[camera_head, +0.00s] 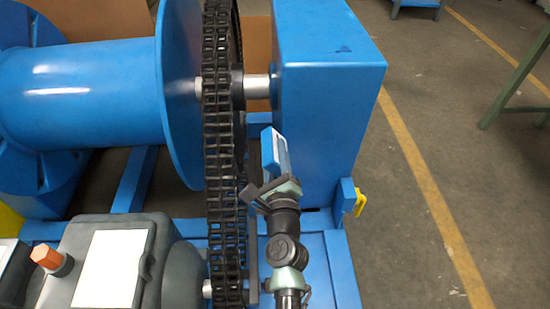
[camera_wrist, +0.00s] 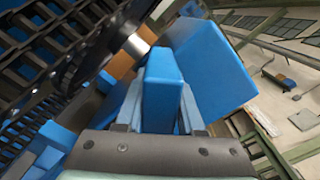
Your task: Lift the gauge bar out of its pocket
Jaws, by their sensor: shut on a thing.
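A blue bar, which I take to be the gauge bar (camera_head: 268,148), stands up from my gripper (camera_head: 276,184) between the chain and the blue housing. In the wrist view the bar (camera_wrist: 163,82) sits between the two fingers of my gripper (camera_wrist: 160,112), and they are shut on it. Its upper part is in plain view beyond the fingers. It looks clear of any pocket walls, and I cannot tell which part is its pocket. A small blue bracket with a yellow piece (camera_head: 360,202) is at the housing's lower right.
The black chain (camera_head: 222,150) runs close on the left of my gripper. The blue housing (camera_head: 325,100) stands close on the right, with a shaft (camera_head: 257,86) above. A blue drum (camera_head: 85,95) and a grey motor (camera_head: 160,262) lie left. Open floor is at right.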

